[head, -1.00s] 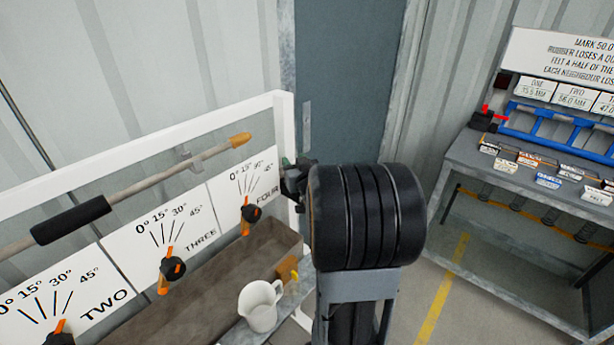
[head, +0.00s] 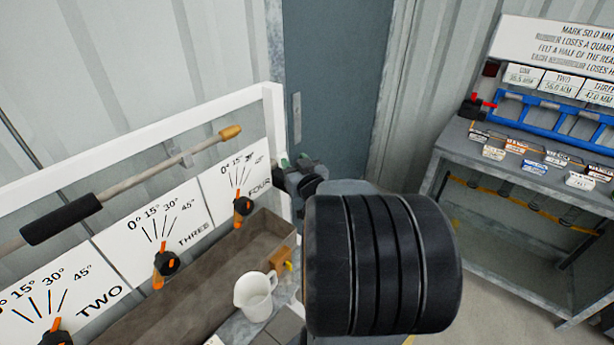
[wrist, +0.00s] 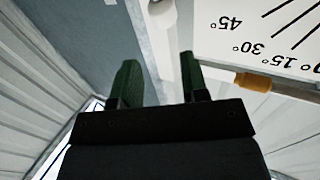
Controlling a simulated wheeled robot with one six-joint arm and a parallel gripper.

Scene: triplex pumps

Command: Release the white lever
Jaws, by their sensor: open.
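A pale bar (head: 155,174) runs slanting along the white sign board at left, with a black sleeve (head: 60,219) and a tan tip (head: 230,132). It is the only lever-like bar I see, and I cannot tell whether it is the white lever. Its tan tip also shows in the wrist view (wrist: 252,83). My gripper (head: 294,162) is beside the white frame's right post, to the right of the tip and apart from it. In the wrist view my gripper's two green fingers (wrist: 160,78) stand apart with nothing between them.
A white frame (head: 275,115) edges the board. Orange-and-black valve handles (head: 165,263) sit below the dials, above a brown trough (head: 190,285). A white jug (head: 255,295) stands beside it. A grey bench (head: 460,150) with a blue rack (head: 560,125) is at right.

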